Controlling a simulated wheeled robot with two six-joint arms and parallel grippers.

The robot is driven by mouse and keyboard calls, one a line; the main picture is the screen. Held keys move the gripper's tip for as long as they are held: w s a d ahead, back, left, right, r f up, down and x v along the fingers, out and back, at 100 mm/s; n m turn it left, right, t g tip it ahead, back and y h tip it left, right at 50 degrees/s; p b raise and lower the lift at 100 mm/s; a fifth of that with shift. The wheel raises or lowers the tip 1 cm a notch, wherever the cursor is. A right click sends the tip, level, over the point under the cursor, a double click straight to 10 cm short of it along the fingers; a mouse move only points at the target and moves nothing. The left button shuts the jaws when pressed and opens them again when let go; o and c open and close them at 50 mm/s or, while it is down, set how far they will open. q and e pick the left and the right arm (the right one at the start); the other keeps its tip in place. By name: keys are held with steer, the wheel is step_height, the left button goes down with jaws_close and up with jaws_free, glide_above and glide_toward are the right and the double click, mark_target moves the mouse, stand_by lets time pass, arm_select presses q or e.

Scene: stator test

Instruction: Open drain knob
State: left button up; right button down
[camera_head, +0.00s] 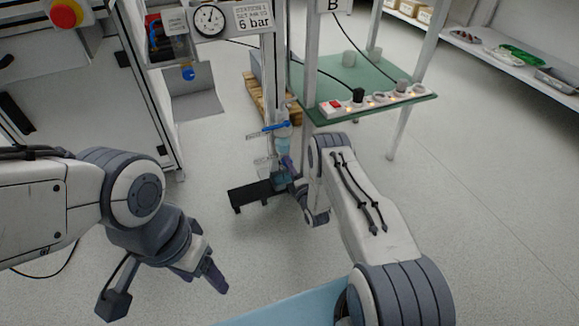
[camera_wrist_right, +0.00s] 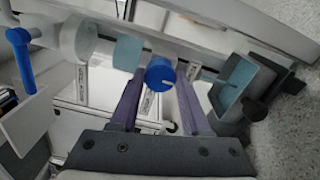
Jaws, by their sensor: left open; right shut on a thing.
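A round blue knob (camera_wrist_right: 161,74) with a light mark on its face sits between the purple fingertips of my right gripper (camera_wrist_right: 158,80) in the right wrist view. The fingers are shut on its two sides. In the head view my right gripper (camera_head: 288,165) is low on the upright post, just under a pale blue bowl (camera_head: 282,145); the knob is hidden there. A blue lever handle (camera_head: 275,127) is above the bowl; a blue lever (camera_wrist_right: 22,58) also shows at the left of the wrist view. My left gripper (camera_head: 202,272) is open and empty over the floor.
A gauge (camera_head: 209,20) and a "6 bar" sign (camera_head: 254,18) are above. A green table (camera_head: 345,78) with a power strip (camera_head: 375,98) stands right of the post. A wooden pallet (camera_head: 258,92) is behind. The floor at lower left is clear.

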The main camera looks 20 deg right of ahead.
steer(key=shift+c, duration=1.9)
jaws_free()
steer(key=s+p, duration=0.5)
steer(key=s, duration=0.5)
steer(key=shift+s+d, duration=0.15)
steer(key=shift+s, duration=0.15)
